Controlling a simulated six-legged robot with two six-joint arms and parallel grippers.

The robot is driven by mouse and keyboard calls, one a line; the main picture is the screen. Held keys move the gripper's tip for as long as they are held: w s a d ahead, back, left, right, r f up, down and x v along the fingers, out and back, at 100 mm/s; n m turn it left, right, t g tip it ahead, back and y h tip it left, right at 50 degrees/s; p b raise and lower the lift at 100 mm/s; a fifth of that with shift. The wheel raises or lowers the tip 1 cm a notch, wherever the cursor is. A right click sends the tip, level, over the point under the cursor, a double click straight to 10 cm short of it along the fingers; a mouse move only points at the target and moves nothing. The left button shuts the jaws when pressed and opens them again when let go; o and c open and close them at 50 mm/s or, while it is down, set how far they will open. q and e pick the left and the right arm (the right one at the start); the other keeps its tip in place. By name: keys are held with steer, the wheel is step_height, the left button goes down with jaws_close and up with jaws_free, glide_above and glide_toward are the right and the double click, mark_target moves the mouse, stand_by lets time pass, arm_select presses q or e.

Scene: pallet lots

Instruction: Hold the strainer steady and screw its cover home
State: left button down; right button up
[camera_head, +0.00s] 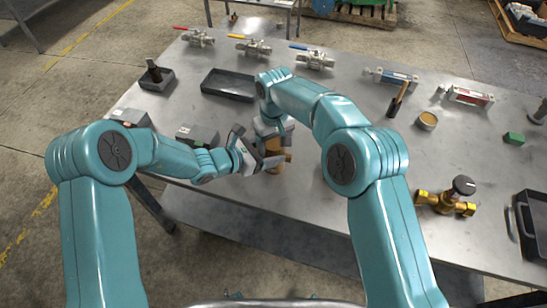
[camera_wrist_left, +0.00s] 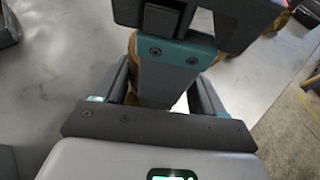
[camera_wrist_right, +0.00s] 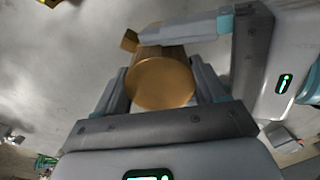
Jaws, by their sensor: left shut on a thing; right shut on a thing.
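The brass strainer (camera_head: 275,168) stands near the front edge of the steel table, mostly hidden by my grippers. My left gripper (camera_head: 274,161) reaches in from the left, shut on the strainer's body low down. My right gripper (camera_head: 273,141) comes down from above, shut on the brass cover. In the right wrist view the cover (camera_wrist_right: 160,83) shows its round end between the two fingers, and a brass end of the strainer (camera_wrist_right: 129,40) sticks out beyond it. In the left wrist view my right gripper blocks most of the strainer; brass (camera_wrist_left: 236,58) shows behind it. The thread is hidden.
Valves with red, yellow and blue handles (camera_head: 312,58) lie along the back. A black tray (camera_head: 228,84) lies behind my grippers. A brass valve with a dark knob (camera_head: 447,200), a tin (camera_head: 427,120) and a green block (camera_head: 514,138) are to the right. The front-centre table is clear.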

steer(key=shift+m, duration=1.1)
steer(key=o, duration=1.2)
steer(key=shift+c, duration=0.2)
steer(key=shift+r, duration=2.3)
